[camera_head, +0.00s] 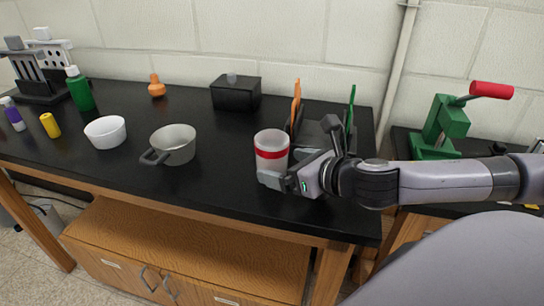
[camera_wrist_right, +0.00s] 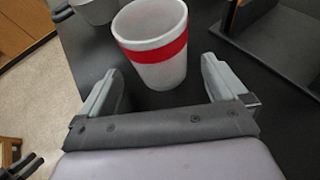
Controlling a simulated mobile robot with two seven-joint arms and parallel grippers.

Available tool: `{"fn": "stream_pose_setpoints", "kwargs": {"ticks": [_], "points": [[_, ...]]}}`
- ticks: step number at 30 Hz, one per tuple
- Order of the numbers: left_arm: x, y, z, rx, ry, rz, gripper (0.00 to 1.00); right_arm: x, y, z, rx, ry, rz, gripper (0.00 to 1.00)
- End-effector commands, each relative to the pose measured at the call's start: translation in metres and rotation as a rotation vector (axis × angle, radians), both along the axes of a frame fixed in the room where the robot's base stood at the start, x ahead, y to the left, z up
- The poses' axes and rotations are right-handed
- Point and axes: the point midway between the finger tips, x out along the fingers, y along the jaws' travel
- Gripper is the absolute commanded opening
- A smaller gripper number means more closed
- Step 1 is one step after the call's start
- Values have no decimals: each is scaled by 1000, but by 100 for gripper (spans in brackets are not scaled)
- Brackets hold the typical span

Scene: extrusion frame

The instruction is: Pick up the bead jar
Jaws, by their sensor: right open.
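The bead jar looks like a whitish, see-through cup with a red band (camera_head: 271,153), standing upright on the black bench near its front edge. In the right wrist view the jar (camera_wrist_right: 157,62) is ahead of my right gripper, in line with the gap between the fingers. My right gripper (camera_head: 287,181) is open, with its fingers low beside the jar in the head view. In the wrist view the two fingers (camera_wrist_right: 162,85) are spread wide, with nothing held. I cannot tell whether a finger touches the jar. My left gripper is not in view.
A grey pot (camera_head: 175,146) stands left of the jar, with a white bowl (camera_head: 105,132) farther left. A dark rack with orange and green uprights (camera_head: 309,131) is close behind my right gripper. A black box (camera_head: 236,95) is at the back. Bare bench lies between pot and jar.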

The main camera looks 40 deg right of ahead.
Motion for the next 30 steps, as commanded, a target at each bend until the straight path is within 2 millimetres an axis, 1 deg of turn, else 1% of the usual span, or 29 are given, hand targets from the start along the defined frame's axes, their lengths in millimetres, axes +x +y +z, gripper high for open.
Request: {"fn": "stream_pose_setpoints", "kwargs": {"ticks": [6,10,14,21,22,23,24,27,30], "points": [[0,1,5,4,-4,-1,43,23,3,-5,5,-1,-1,99],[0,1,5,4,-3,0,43,33,5,-9,3,-1,0,99],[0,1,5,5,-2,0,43,37,6,-12,2,1,1,99],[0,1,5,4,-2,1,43,37,6,-13,0,1,2,99],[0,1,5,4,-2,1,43,37,6,-13,0,1,2,92],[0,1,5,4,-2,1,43,37,6,-13,0,1,2,82],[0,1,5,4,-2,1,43,37,6,-13,0,1,2,69],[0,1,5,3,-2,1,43,37,6,-13,0,1,2,40],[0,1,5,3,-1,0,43,37,6,-12,0,0,2,40]]}}
